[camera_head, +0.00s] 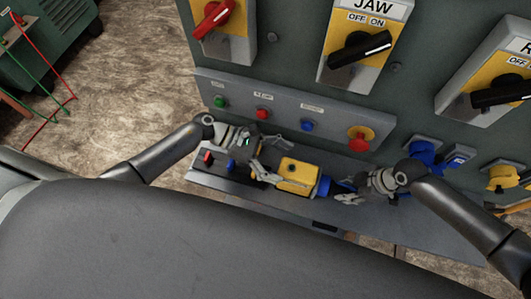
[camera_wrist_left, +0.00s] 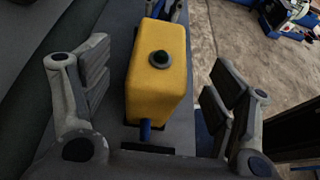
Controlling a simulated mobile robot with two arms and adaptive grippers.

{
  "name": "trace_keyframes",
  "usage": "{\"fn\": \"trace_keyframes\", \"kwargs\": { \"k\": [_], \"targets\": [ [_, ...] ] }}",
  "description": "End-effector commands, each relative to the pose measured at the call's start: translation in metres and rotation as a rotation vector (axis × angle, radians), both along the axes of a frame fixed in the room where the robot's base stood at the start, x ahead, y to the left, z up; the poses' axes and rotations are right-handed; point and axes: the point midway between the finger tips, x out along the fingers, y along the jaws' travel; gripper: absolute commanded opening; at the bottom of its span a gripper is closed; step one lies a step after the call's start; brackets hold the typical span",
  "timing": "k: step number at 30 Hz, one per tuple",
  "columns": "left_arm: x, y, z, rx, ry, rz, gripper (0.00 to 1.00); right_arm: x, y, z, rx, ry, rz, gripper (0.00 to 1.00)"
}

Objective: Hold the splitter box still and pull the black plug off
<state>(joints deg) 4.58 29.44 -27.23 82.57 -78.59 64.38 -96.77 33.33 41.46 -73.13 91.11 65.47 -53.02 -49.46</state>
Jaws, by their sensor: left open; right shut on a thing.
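The yellow splitter box (camera_head: 298,173) lies on the grey ledge below the panel, with a blue socket (camera_head: 323,185) on its right end. My left gripper (camera_head: 268,158) is open at the box's left end. In the left wrist view the yellow box (camera_wrist_left: 158,75) sits between the spread fingers of my left gripper (camera_wrist_left: 157,88), with gaps on both sides. A dark round knob tops the box. My right gripper (camera_head: 349,190) is shut at the right of the blue socket, on a small dark piece that appears to be the black plug (camera_head: 341,186), mostly hidden by the fingers.
Red and blue plugs (camera_head: 231,165) stand on the ledge left of the box. Above it a button strip (camera_head: 285,119) carries green, red and blue buttons and a red emergency knob (camera_head: 359,138). Blue sockets (camera_head: 423,151) are on the right. Rotary switches are higher up.

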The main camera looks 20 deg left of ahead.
Motion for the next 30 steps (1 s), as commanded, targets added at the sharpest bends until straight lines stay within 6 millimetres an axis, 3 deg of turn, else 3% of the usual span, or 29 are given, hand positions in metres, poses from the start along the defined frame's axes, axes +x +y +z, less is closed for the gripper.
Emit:
{"fn": "trace_keyframes", "kwargs": {
  "k": [3, 10, 23, 30],
  "targets": [
    [0.001, -0.023, -0.009, -0.002, 0.001, -0.001, 0.8, 0.0, 0.0, 0.0, 0.0, 0.0, 0.0, 0.01],
    [0.002, -0.051, -0.02, -0.001, 0.0, 0.0, 0.8, 0.0, 0.0, 0.0, -0.001, 0.0, 0.0, 0.01],
    [0.002, -0.059, -0.025, 0.001, -0.001, 0.0, 0.8, 0.0, 0.0, 0.0, -0.001, 0.0, 0.0, 0.01],
    [0.002, -0.059, -0.025, 0.001, -0.001, 0.0, 0.51, 0.0, 0.0, 0.0, -0.001, 0.0, 0.0, 0.01]
  ]
}}
